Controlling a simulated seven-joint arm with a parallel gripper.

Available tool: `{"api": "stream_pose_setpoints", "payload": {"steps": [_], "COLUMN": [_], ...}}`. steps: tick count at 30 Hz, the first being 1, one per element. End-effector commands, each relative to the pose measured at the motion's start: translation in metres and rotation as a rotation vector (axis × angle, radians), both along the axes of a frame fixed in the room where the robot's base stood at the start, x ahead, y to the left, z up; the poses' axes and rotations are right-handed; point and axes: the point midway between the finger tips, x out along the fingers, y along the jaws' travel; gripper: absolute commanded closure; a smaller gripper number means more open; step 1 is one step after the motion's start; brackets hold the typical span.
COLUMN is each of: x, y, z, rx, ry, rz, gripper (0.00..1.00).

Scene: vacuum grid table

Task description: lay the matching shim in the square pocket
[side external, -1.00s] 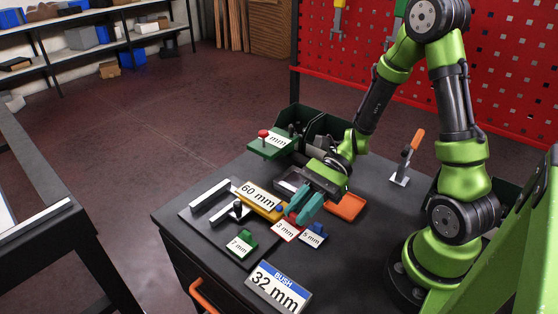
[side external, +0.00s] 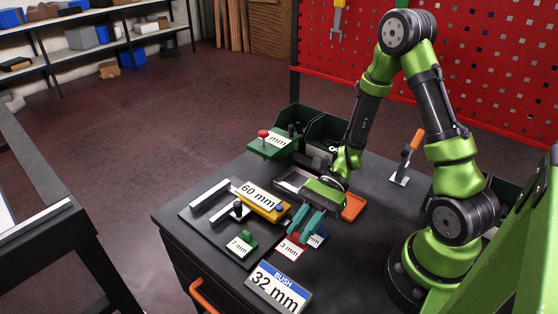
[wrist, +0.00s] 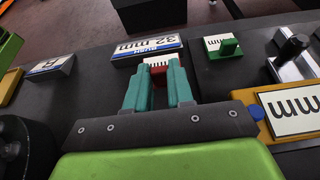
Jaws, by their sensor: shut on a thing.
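My gripper (side external: 298,235) is shut on the red shim (side external: 291,250), marked 3 mm. In the wrist view the red shim (wrist: 159,70) sits between my teal fingertips (wrist: 158,80). I cannot tell whether its underside touches the table. The green shim (side external: 246,240), marked 7 mm, lies to the left on the dark plate. The yellow 60 mm block (side external: 262,199) is behind. I cannot make out the square pocket for certain.
A white card marked BUSH 32 mm (side external: 277,287) stands near the front edge.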

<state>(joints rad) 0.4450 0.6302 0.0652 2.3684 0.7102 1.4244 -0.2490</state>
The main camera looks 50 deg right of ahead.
Motion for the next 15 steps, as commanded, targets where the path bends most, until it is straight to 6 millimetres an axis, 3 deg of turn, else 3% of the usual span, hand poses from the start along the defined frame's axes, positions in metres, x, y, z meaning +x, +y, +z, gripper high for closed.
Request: {"api": "stream_pose_setpoints", "payload": {"steps": [8,15], "x": [-0.001,0.0], "y": [0.0,0.0], "z": [-0.033,-0.037], "rx": [0.0,-0.001], "ry": [0.003,-0.002], "rz": [0.001,0.001], "gripper": [1.0,1.0]}}
